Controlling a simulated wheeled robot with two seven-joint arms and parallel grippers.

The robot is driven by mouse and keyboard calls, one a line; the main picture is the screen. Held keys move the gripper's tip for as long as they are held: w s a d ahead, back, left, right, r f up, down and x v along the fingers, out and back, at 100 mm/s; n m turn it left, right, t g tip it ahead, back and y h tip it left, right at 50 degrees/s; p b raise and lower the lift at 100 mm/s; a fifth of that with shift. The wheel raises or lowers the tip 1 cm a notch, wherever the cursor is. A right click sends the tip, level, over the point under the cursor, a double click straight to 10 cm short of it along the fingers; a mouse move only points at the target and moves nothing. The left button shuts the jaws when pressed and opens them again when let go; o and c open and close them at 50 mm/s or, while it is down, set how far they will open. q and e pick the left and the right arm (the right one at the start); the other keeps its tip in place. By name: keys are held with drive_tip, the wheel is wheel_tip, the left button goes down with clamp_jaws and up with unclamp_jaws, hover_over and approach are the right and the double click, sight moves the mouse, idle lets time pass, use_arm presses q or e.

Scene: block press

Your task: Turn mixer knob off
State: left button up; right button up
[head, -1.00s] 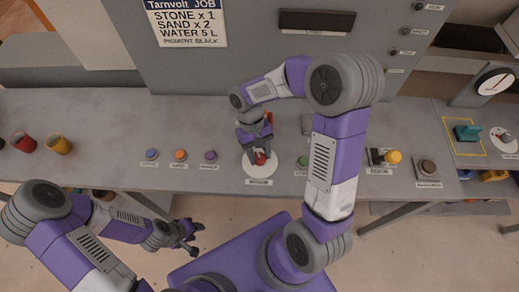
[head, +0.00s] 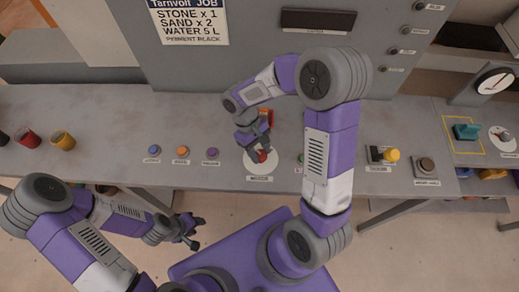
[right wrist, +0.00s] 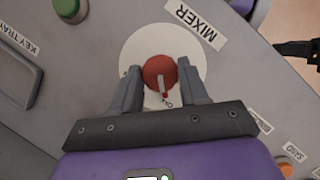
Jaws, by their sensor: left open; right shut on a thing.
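The mixer knob (head: 261,156) is red and sits on a round white plate on the grey counter. In the right wrist view the knob (right wrist: 160,76) lies between the two fingers, with a pale pointer line on it and a label reading MIXER beside the plate. My right gripper (head: 256,150) reaches down over the knob and is shut on it; in the right wrist view its fingers (right wrist: 160,82) flank the knob. The plate's lettering is partly hidden by the fingers. My left gripper (head: 195,230) is open and empty, in front of the counter at lower left.
Blue (head: 154,150), orange (head: 182,150) and purple (head: 212,153) buttons stand left of the knob. A green button (right wrist: 69,8) is close by on its other side. Red and yellow cups are at far left.

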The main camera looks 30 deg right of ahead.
drive_tip(key=o, duration=1)
drive_tip(key=shift+o, duration=0.2)
drive_tip(key=p+v, duration=0.1)
drive_tip(key=v, duration=0.6)
drive_tip(key=shift+w+r+p, duration=0.2)
drive_tip(key=shift+r+p, duration=0.05)
drive_tip(key=shift+p, duration=0.15)
drive_tip(key=shift+a, duration=0.1)
